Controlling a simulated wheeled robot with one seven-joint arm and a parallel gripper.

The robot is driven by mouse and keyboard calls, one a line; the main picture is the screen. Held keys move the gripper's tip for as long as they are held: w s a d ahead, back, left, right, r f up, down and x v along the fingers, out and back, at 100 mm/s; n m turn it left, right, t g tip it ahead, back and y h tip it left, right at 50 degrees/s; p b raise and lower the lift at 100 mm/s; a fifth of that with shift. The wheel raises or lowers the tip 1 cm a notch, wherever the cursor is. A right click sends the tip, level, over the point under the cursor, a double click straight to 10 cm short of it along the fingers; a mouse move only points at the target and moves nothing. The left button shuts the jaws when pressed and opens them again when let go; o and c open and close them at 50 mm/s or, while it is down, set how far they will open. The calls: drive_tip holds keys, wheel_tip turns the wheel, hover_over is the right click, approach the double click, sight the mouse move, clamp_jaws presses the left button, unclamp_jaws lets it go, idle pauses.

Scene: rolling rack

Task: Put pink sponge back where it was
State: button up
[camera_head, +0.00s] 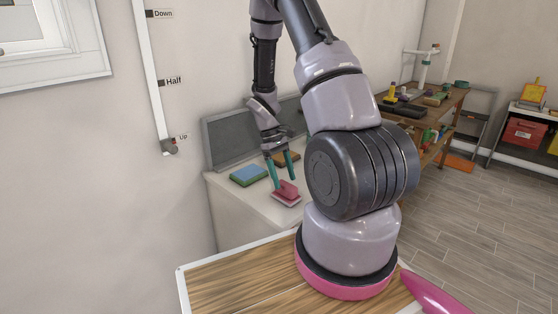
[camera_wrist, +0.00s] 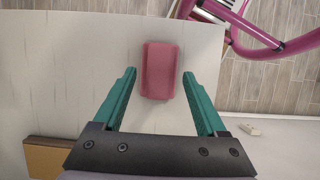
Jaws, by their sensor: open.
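The pink sponge (camera_head: 288,190) is on the white counter, toward its right edge. In the head view a wider, flatter pink part shows at its base; I cannot tell whether that is a separate piece. My gripper (camera_head: 284,184) is open and points down at the sponge, its teal fingers at either side of it. In the wrist view the sponge (camera_wrist: 159,70) lies between the two fingertips, with a gap on each side, so it is not gripped. How high the fingertips are above the counter is hard to tell.
A blue-topped green block (camera_head: 248,175) lies left on the counter (camera_head: 235,205), and a brown block (camera_head: 289,157) lies behind my gripper. A grey panel (camera_head: 225,140) stands at the back. A wooden table (camera_head: 225,285) is in front. A workbench with tools (camera_head: 440,100) stands at right.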

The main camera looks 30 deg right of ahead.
drive_tip(key=s+a+r+m+t+y, duration=0.1)
drive_tip(key=a+r+m+t, duration=0.15)
drive_tip(key=r, duration=1.05)
drive_tip(key=a+r+m+t+y, duration=0.1)
drive_tip(key=a+r+m+t, duration=0.2)
drive_tip(key=r, duration=1.1)
drive_tip(key=s+a+r+m+t+y, duration=0.1)
drive_tip(key=s+a+r+t, duration=0.4)
drive_tip(key=s+r, duration=0.6)
drive_tip(key=shift+s+a+r+m+t+y, duration=0.25)
drive_tip(key=shift+s+m+t, duration=0.2)
drive_tip(key=shift+s+m, duration=0.3)
drive_tip(key=shift+w, duration=0.1)
